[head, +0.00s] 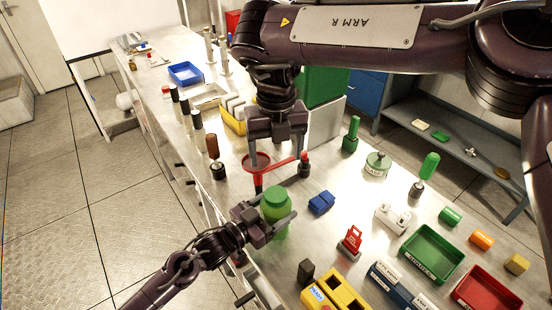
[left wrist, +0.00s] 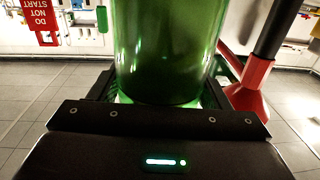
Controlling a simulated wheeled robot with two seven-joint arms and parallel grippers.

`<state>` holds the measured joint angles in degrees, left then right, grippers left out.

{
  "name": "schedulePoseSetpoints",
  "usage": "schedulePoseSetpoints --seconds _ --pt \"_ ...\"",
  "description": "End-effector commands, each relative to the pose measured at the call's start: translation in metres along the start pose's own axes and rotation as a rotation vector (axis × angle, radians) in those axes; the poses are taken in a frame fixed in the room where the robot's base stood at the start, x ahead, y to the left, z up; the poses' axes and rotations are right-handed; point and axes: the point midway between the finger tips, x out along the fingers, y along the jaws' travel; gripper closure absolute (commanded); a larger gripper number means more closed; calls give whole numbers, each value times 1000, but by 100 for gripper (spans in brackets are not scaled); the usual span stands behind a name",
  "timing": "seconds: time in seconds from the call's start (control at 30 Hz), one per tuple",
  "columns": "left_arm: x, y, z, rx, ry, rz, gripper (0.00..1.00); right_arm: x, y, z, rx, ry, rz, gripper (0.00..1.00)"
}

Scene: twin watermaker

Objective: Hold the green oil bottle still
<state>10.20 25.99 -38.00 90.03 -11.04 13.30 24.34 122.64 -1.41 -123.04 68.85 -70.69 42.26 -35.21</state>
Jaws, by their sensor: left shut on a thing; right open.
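In the left wrist view the bottle (left wrist: 168,50) fills the space between the fingers. My right gripper (head: 276,150) is open, pointing down just behind the bottle. I cannot tell whether a right finger touches the funnel. The red funnel (left wrist: 252,92) also shows right of the bottle in the left wrist view.
A green tray (head: 433,253) and a red tray (head: 487,290) lie further right. A brown-topped tool (head: 213,150) stands behind-left. The worktop's left edge runs close to the bottle.

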Motion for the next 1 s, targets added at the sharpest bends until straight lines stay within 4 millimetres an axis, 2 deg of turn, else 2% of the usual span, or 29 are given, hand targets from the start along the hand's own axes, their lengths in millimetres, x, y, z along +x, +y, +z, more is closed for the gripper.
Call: schedulePoseSetpoints --seconds 0.17,0.2,0.4,0.73,1.0 --pt "0 0 0 0 -1 0 93 0 0 0 0 0 0 26" --pt "0 0 0 0 -1 0 28 0 0 0 0 0 0 26" --pt "0 0 0 0 -1 0 4 0 0 0 0 0 0 26" --pt "-6 0 2 0 -1 -1 4 3 0 0 0 1 -1 26" --pt "-49 0 4 0 -4 -1 4 14 0 0 0 0 -1 26"
